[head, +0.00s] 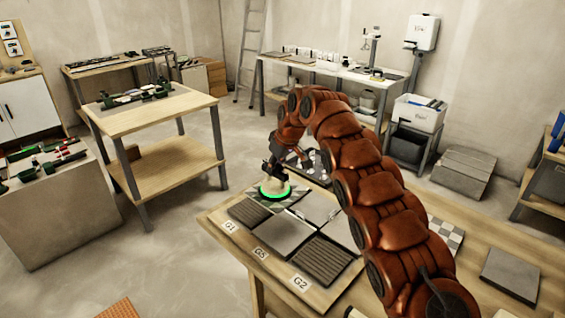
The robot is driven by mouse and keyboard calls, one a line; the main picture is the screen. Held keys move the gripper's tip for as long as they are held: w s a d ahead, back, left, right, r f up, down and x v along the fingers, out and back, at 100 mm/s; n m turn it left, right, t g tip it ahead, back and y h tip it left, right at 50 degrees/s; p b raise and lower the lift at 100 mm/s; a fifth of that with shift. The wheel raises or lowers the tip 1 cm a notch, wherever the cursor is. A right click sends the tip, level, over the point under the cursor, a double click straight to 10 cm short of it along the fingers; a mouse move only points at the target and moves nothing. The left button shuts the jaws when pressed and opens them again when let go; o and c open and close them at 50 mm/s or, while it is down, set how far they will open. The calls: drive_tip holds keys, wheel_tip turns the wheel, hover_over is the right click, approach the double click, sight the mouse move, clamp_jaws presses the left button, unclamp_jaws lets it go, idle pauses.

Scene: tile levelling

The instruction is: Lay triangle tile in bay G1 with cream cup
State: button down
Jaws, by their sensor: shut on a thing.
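My gripper (271,166) is shut on the cream cup (272,182), whose lower rim shows a bright green ring. The cup is over a grey and white patterned tile (299,196) at the far left of the bench's tile area. This may be the triangle tile; the cup covers part of it. I cannot tell whether the tile is attached to the cup or lies in the bay. The G1 label (229,226) is at the left front corner, with a dark ribbed tile (250,212) just behind it.
A plain grey tile (284,235) is by label G5, and a dark ribbed tile (327,259) by G2. My arm hides part of the bench (470,262). A checkered tile (445,233) and a grey slab (510,274) lie to the right. A wooden table (150,111) stands left.

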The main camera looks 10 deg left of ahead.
drive_tip(key=shift+w+a+r+p, duration=0.1)
drive_tip(key=shift+w+a+p, duration=0.1)
drive_tip(key=shift+a+p, duration=0.9)
drive_tip(key=shift+w+a+p, duration=0.2)
drive_tip(key=shift+a+p, duration=0.65)
drive_tip(key=shift+p, duration=0.4)
drive_tip(key=shift+w+a+r+p, duration=0.1)
drive_tip(key=shift+w+a+p, duration=0.1)
drive_tip(key=shift+a+p, duration=0.9)
drive_tip(key=a+p, duration=0.1)
drive_tip(key=p, duration=0.1)
drive_tip(key=a+p, duration=0.2)
drive_tip(key=shift+w+f+p, duration=0.15)
drive_tip(key=shift+w+p, duration=0.2)
drive_tip(key=shift+w, duration=0.05)
wheel_tip(320, 180, down, 10)
drive_tip(key=b, duration=0.7)
idle(2.6)
